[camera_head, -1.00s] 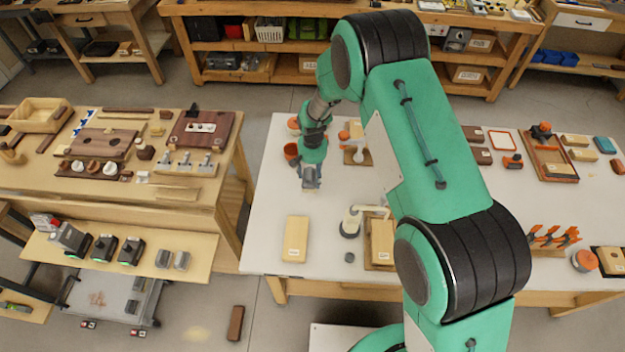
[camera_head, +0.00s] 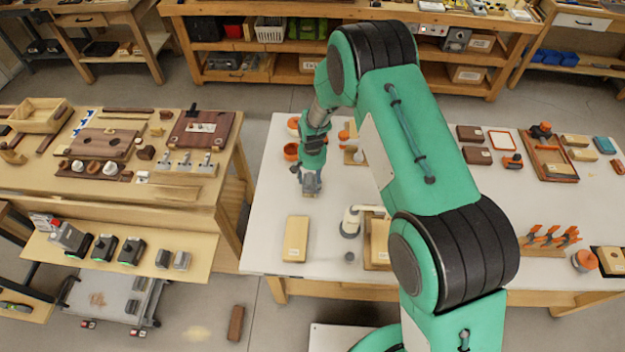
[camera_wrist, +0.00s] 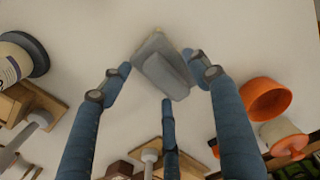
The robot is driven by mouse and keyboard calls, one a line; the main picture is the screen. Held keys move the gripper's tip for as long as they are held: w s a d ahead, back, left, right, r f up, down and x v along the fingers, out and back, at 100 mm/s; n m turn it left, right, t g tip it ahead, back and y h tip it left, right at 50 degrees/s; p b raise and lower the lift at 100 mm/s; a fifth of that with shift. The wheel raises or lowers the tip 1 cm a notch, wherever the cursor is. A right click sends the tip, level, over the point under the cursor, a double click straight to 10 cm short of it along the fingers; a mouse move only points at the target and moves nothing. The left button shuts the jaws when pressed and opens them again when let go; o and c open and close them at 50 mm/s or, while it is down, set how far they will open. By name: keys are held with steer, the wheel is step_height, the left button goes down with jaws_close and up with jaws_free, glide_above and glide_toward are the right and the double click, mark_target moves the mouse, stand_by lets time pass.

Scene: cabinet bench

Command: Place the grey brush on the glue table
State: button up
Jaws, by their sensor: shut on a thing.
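The grey brush (camera_wrist: 160,65) is between the fingertips of my gripper (camera_wrist: 160,72) in the wrist view. My gripper is shut on it. In the head view my gripper (camera_head: 311,184) is low over the left part of the white-topped glue table (camera_head: 262,232), behind a pale wooden block. The brush shows there only as a small grey shape at the fingertips. I cannot tell whether its underside touches the tabletop.
An orange bowl (camera_wrist: 265,98) and an orange-lidded jar (camera_wrist: 283,135) stand near my gripper. The pale block (camera_head: 296,238) and a white bottle (camera_head: 351,222) stand nearer the front edge. Bare white tabletop lies around the brush and along the left edge.

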steer(key=shift+f, duration=0.15)
steer(key=o, duration=1.2)
step_height(320, 180, up, 12)
steer(key=shift+r, duration=0.15)
stand_by(0.6)
